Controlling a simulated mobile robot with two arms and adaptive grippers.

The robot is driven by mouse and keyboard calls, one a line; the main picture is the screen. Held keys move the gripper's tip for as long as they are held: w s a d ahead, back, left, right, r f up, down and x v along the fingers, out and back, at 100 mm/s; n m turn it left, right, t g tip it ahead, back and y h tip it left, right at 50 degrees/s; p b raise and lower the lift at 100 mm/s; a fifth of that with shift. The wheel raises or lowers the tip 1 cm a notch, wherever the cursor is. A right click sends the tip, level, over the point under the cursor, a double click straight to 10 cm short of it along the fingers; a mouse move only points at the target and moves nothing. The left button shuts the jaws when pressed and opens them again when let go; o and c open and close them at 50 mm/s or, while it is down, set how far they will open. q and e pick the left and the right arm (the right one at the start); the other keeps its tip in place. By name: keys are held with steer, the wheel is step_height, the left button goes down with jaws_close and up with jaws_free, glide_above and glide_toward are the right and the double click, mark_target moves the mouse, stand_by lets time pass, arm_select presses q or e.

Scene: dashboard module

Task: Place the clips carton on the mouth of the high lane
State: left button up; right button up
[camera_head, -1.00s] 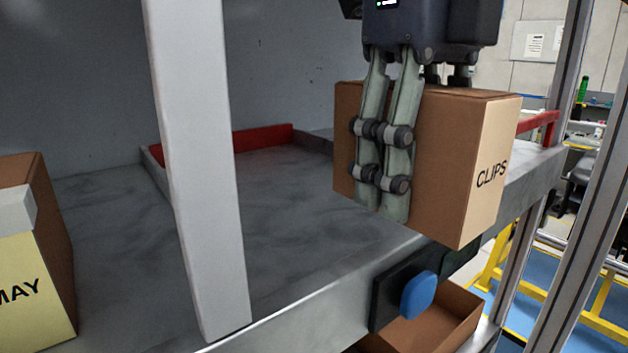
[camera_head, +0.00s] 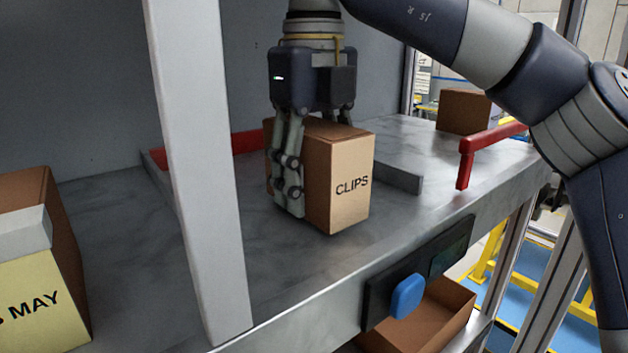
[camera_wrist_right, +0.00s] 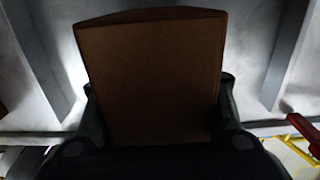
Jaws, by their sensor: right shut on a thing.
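The clips carton (camera_head: 351,187) is a brown box with a pale face lettered CLIPS. My right gripper (camera_head: 290,195) comes down from above and is shut on it, with fingers along its sides. The carton is upright at the front part of a grey metal shelf lane (camera_head: 265,255), between low grey dividers. I cannot tell whether its bottom touches the surface. In the right wrist view the carton (camera_wrist_right: 150,85) fills the middle between the fingers. My left gripper is not in view.
A white post (camera_head: 195,170) stands left of the carton. A carton lettered MAY (camera_head: 35,305) is at far left. A red stop (camera_head: 480,150) and another brown carton (camera_head: 463,110) are at right. A blue button (camera_head: 407,297) is on the shelf front, above an open box (camera_head: 430,325).

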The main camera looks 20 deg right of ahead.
steer(key=shift+w+f, duration=0.15)
steer(key=shift+f, duration=0.2)
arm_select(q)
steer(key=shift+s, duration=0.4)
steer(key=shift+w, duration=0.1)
arm_select(e)
steer(key=shift+s+f, duration=0.15)
steer(key=shift+s, duration=0.05)
steer(key=o, duration=1.3)
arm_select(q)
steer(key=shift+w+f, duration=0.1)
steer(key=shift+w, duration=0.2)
arm_select(e)
steer(key=shift+o, duration=0.5)
steer(key=shift+w, duration=0.1)
